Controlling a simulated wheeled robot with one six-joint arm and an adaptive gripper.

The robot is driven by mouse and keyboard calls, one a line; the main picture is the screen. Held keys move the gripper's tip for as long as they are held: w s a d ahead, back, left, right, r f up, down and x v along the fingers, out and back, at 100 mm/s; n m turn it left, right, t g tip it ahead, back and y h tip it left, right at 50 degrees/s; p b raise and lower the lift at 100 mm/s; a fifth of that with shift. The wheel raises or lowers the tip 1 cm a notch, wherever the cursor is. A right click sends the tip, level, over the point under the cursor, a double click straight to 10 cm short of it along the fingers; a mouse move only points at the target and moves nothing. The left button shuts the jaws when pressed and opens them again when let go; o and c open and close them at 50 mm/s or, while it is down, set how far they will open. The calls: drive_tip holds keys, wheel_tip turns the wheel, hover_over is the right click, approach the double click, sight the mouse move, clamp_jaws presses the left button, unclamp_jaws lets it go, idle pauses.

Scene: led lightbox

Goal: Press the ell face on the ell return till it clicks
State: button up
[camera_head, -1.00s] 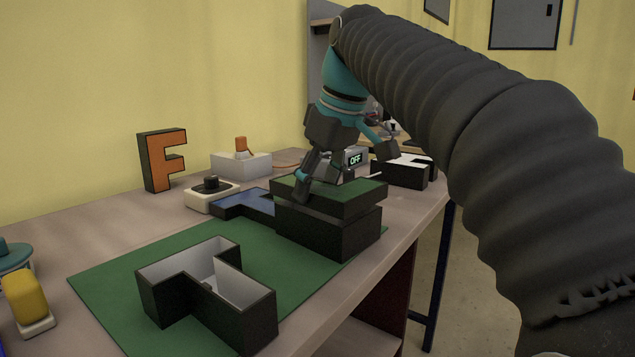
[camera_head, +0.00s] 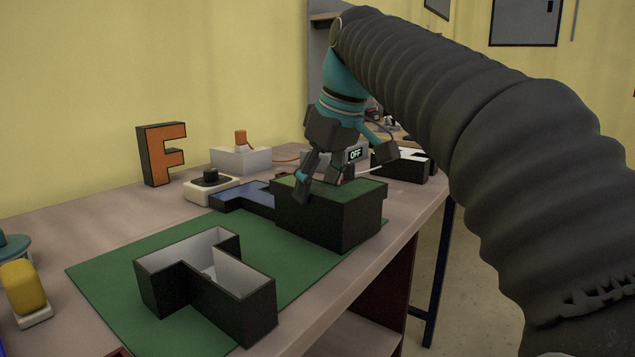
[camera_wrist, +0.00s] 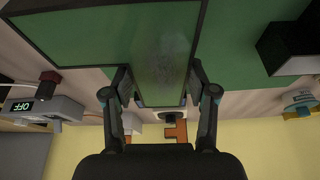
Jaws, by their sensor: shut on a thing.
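The ell face (camera_head: 350,189), a green-topped panel with dark sides, lies on the dark-walled ell return (camera_head: 345,222) at the right end of the green mat. No gap shows between their walls from this side; whether it has clicked cannot be seen. My gripper (camera_head: 335,182) is shut on the ell face from above, with one finger against its near left side. In the wrist view my gripper (camera_wrist: 160,80) has its fingers on both sides of the green face (camera_wrist: 100,40), which fills the upper left. The inside of the return is hidden.
An open dark shell with white inside (camera_head: 262,290) stands on the green mat (camera_head: 105,270). A blue-topped letter (camera_head: 235,201), a white box with black knob (camera_head: 190,193), an orange F (camera_head: 165,158) and an OFF display box (camera_head: 355,154) stand behind.

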drive_tip(key=shift+f+b, duration=0.7)
drive_tip(key=shift+f, duration=0.35)
drive_tip(key=o, duration=1.3)
drive_tip(key=shift+p+v, duration=2.25)
drive_tip(key=shift+v, duration=1.8)
